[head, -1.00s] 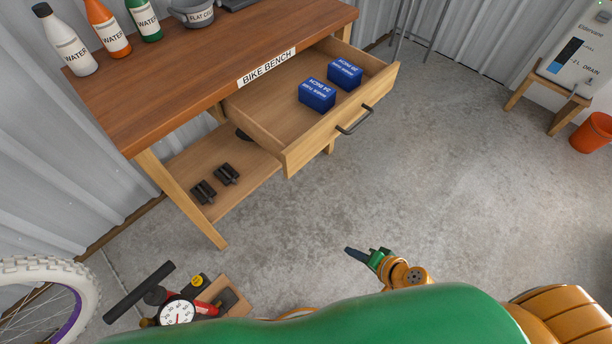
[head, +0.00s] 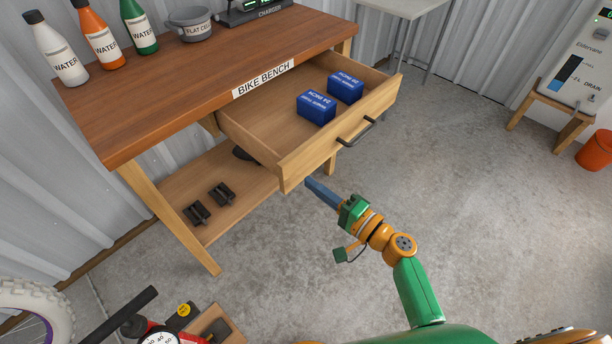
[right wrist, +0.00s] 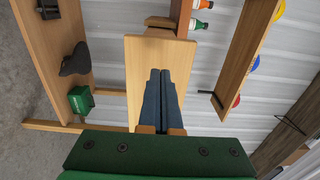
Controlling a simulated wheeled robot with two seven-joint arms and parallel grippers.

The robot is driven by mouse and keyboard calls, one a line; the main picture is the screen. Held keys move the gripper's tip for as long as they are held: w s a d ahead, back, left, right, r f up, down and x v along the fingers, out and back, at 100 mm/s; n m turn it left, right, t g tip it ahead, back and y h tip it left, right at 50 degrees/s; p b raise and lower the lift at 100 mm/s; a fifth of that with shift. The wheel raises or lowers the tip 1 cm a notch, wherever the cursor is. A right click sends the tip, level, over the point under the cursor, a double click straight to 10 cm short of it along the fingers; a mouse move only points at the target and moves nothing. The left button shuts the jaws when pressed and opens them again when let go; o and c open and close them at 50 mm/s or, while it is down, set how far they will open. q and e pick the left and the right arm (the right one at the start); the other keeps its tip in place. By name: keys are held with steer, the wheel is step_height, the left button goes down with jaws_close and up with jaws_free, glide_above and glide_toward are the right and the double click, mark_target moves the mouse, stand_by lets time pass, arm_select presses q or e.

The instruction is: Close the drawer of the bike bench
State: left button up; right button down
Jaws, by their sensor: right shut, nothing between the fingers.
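The bike bench (head: 200,70) has a brown top and a label on its front edge. Its wooden drawer (head: 300,170) is pulled out, with a dark bar handle (head: 356,132) on its front. Two blue boxes (head: 316,107) (head: 345,88) lie in the drawer. My right gripper (head: 309,182) is shut and empty, its blue-grey fingers pointing at the lower left end of the drawer front. I cannot tell whether they touch it. In the right wrist view the shut fingers (right wrist: 160,74) lie before a pale wooden board. My left gripper is not in view.
Water bottles (head: 98,35), a grey pot (head: 189,22) and a charger (head: 252,10) stand on the bench. Pedals (head: 209,203) lie on the lower shelf. A gauge pump and a wheel (head: 35,310) are at lower left. The floor right of the drawer is clear.

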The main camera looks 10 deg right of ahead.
mark_target(296, 173)
steer(key=shift+x, duration=1.45)
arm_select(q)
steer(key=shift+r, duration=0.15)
